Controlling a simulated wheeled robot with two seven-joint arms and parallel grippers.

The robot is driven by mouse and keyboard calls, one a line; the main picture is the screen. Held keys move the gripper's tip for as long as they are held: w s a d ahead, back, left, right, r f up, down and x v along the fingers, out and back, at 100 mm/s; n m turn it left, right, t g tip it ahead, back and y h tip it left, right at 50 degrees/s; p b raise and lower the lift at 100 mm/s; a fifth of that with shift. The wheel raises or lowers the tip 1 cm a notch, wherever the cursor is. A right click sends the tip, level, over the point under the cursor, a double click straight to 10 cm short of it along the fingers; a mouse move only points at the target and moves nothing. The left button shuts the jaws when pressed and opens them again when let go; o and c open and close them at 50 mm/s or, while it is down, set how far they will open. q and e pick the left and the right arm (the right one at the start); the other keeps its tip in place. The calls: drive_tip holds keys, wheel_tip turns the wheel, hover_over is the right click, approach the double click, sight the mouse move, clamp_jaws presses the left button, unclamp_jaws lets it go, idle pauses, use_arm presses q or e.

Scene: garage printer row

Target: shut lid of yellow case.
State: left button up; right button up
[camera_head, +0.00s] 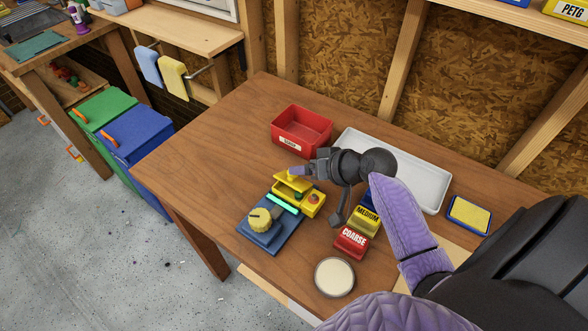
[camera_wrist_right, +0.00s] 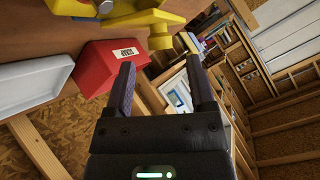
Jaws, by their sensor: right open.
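The yellow case (camera_head: 312,204) stands on the wooden table, beside a blue block with a yellow knob. A yellow flap that looks like its lid (camera_head: 288,183) is raised and tilted. My right gripper (camera_head: 298,172) is at the lid's upper edge, partly covering it; I cannot tell if they touch. In the wrist view the right gripper (camera_wrist_right: 160,66) has its fingers apart with nothing between them. Yellow parts (camera_wrist_right: 120,20) show beyond the fingertips there. My left gripper is not in view.
A red bin (camera_head: 302,128) and a white tray (camera_head: 425,180) stand behind. The blue knob block (camera_head: 270,236) is in front left. Labelled sanding blocks (camera_head: 352,241), a round cream disc (camera_head: 334,277) and a yellow sponge (camera_head: 469,214) lie right. The table's left part is clear.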

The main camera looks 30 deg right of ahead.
drive_tip(key=b+x, duration=0.1)
drive_tip(key=x, duration=0.4)
clamp_jaws()
